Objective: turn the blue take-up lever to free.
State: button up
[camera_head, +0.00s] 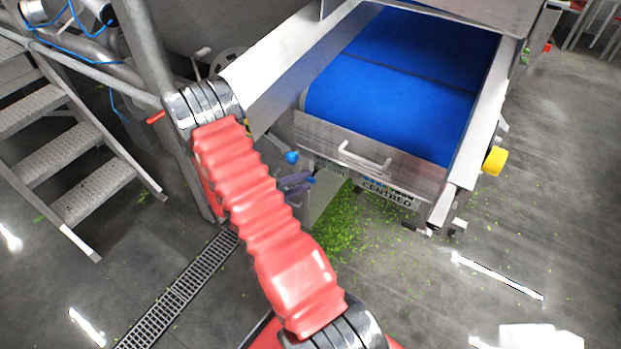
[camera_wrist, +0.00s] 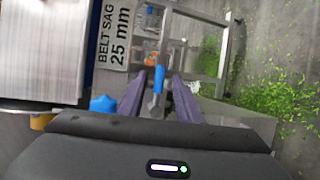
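The blue take-up lever (camera_wrist: 158,82), a blue grip on a grey stem, shows in the wrist view between my two dark purple fingers. My gripper (camera_wrist: 159,76) is open, with a finger on each side of the lever and a visible gap to each. In the head view my gripper (camera_head: 297,183) is low beside the left side of the conveyor's end, mostly seen from above. The lever is hard to make out there. A separate blue knob (camera_wrist: 103,104) is just left of the fingers; it also shows in the head view (camera_head: 291,157).
The blue conveyor belt (camera_head: 395,95) and its steel end tray with a handle (camera_head: 365,160) stand right of my arm. A "BELT SAG 25 mm" plate (camera_wrist: 115,35) is close by. A yellow knob (camera_head: 495,160) is at right, metal steps (camera_head: 75,150) at left. Green scraps (camera_head: 350,225) litter the floor.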

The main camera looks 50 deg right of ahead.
aim_at(310, 180)
jog(key=shift+x, duration=1.5)
jog(key=shift+c, duration=0.6)
grip_shut()
jog(key=shift+w+d, duration=0.1)
jog(key=shift+d, duration=0.05)
